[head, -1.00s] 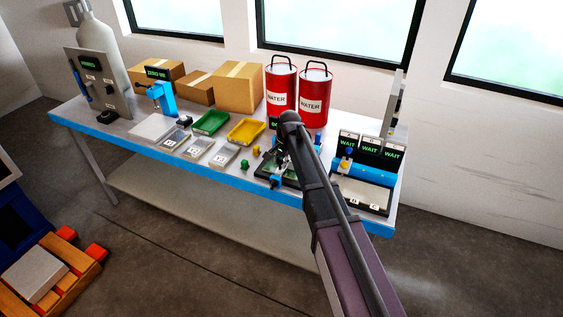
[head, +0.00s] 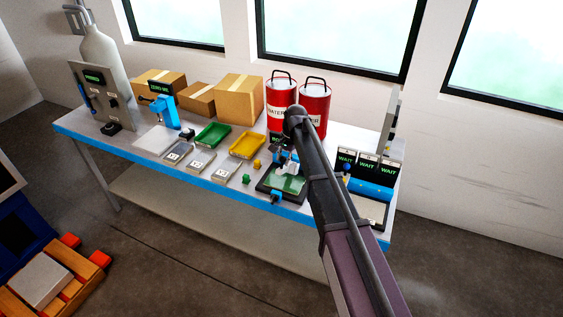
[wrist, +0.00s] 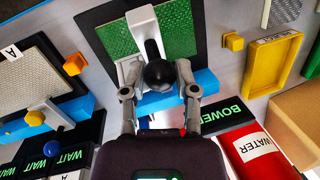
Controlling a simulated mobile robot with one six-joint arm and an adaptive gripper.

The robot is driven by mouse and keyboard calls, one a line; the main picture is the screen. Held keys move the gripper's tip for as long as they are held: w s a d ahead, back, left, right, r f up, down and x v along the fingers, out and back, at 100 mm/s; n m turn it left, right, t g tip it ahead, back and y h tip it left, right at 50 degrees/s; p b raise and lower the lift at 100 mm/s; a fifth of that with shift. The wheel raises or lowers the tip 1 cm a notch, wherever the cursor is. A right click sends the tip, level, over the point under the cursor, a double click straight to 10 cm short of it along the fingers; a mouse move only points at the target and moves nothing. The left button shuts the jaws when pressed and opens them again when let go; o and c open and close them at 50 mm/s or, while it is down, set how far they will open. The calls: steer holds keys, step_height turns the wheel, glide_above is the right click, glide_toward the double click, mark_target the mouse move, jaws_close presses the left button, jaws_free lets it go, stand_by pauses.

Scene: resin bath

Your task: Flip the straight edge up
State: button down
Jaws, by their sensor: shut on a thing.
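The fixture has a green plate in a dark frame (head: 268,188) at the front of the bench, with a blue block at its edge. In the wrist view the green plate (wrist: 100,38) lies behind a pale metal bar (wrist: 140,20), which looks like the straight edge. A dark lever with a round black knob (wrist: 158,74) stands out from it towards the camera. My gripper (wrist: 160,91) is shut on the black knob, one finger on each side. In the head view my gripper (head: 288,163) is over the plate's back part, and my arm hides its right side.
A BOWED display (wrist: 232,116) and red WATER cans (head: 281,97) stand behind the fixture. A yellow tray (head: 247,145), a green tray (head: 212,135) and small blocks lie left. A station with several WAIT displays (head: 366,164) stands right. The space above the plate's front is open.

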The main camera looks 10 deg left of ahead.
steer(key=w+d+r+p, duration=0.2)
steer(key=w+r, duration=0.1)
steer(key=w, duration=0.4)
steer(key=w+d+r+p, duration=0.1)
steer(key=w+r+p, duration=0.2)
steer(key=w, duration=0.3)
steer(key=shift+w+d+r+p, duration=0.35)
steer(key=shift+w, duration=0.05)
steer(key=c, duration=1.4)
jaws_free()
steer(key=shift+w+d, duration=0.1)
steer(key=shift+w, duration=0.2)
steer(key=c, duration=0.7)
jaws_free()
steer(key=shift+s+f, duration=0.1)
steer(key=shift+s, duration=0.05)
steer(key=o, duration=0.3)
steer(key=shift+s, duration=0.1)
